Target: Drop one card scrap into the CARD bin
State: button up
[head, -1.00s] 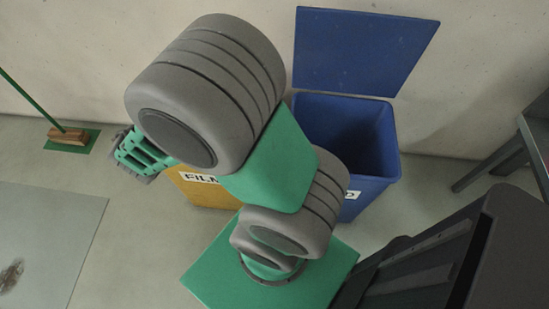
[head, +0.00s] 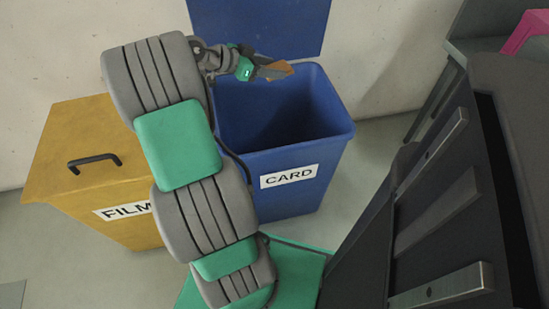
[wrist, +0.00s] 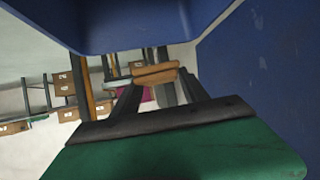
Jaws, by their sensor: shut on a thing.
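The blue CARD bin (head: 337,140) stands against the wall with its lid (head: 258,25) raised behind it. Its inside looks dark, and I cannot see its floor. My gripper (head: 262,66) is over the back left part of the bin's opening, at about rim height. It is shut on a brown card scrap (head: 277,70). In the wrist view the card scrap (wrist: 155,74) lies across between the two fingertips, with blue bin surfaces (wrist: 150,25) close above and to the right.
A yellow FILM bin (head: 75,135) with a closed, handled lid stands left of the CARD bin. A dark panelled structure (head: 430,220) is at the right front. A grey table with a pink thing (head: 525,32) is at the far right. Shelves with boxes (wrist: 62,88) show in the wrist view.

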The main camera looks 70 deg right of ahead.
jog(key=shift+s+d+f+m+g+y, duration=0.15)
jog(key=shift+s+f+m, duration=0.1)
jog(key=shift+s, duration=0.35)
jog(key=shift+s+f+m+g+y, duration=0.15)
jog(key=shift+s+f, duration=0.1)
jog(key=shift+s, duration=0.35)
notch_tip(320, 180, down, 6)
jog(key=b, duration=0.4)
jog(key=shift+w+r, duration=0.1)
jog(key=shift+r, duration=0.1)
jog(key=o, duration=1.4)
jog(key=p+v, duration=0.2)
jog(key=v, duration=0.5)
jog(key=shift+w+a, duration=0.25)
jog(key=shift+w, duration=0.05)
jog(key=shift+r, duration=0.15)
